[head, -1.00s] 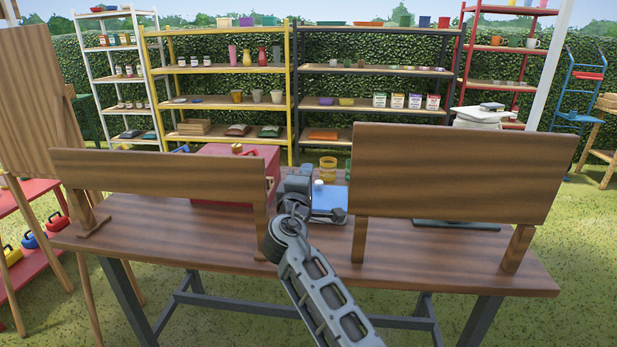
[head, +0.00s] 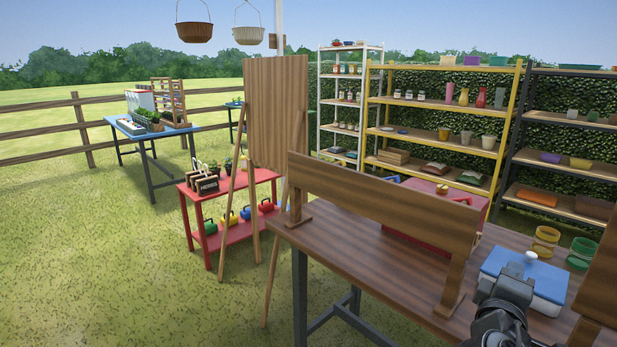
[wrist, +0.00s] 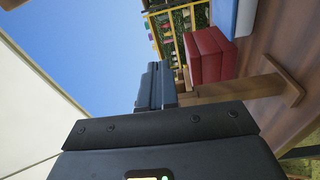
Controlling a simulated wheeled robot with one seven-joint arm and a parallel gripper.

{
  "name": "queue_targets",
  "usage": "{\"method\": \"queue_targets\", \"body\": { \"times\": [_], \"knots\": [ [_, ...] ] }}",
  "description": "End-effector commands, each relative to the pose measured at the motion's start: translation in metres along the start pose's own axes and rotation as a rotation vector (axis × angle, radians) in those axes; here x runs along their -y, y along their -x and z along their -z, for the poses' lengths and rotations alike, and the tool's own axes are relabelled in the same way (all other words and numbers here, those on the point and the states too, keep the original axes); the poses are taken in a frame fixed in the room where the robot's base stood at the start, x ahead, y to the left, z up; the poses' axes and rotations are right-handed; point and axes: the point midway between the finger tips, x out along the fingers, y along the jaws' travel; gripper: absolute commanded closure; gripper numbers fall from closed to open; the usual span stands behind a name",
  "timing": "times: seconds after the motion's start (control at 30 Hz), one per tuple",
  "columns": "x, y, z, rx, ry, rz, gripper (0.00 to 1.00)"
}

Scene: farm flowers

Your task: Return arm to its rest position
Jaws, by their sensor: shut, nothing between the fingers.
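My gripper (wrist: 155,86) shows in the wrist view with its dark fingers together and nothing between them. In the head view, part of my dark grey arm shows at the bottom right, over the front of the wooden table (head: 375,262). It is in front of the blue and white box (head: 522,277), which has a small white knob on top.
A wooden board on feet (head: 375,212) stands along the table, with a red box (head: 440,190) behind it. Another board (head: 598,285) stands at the right edge. Yellow (head: 545,242) and green (head: 581,253) ring-like items are behind the blue box. Open grass lies left.

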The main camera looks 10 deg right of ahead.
Motion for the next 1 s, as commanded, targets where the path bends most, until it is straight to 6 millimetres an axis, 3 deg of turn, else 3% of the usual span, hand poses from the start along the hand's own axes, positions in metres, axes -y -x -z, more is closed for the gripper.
{"method": "queue_targets", "body": {
  "times": [0.03, 0.2, 0.33, 0.5, 0.77, 1.0],
  "knots": [
    [0.023, 0.019, -0.005, -0.045, -0.023, 0.042, 1.0],
    [0.078, 0.082, -0.018, -0.188, -0.144, 0.173, 1.0],
    [0.108, 0.134, -0.031, -0.278, -0.25, 0.274, 1.0],
    [0.13, 0.203, -0.053, -0.37, -0.403, 0.405, 1.0],
    [0.13, 0.302, -0.093, -0.449, -0.666, 0.595, 1.0],
    [0.097, 0.377, -0.134, -0.454, -0.932, 0.742, 1.0]
  ]
}}
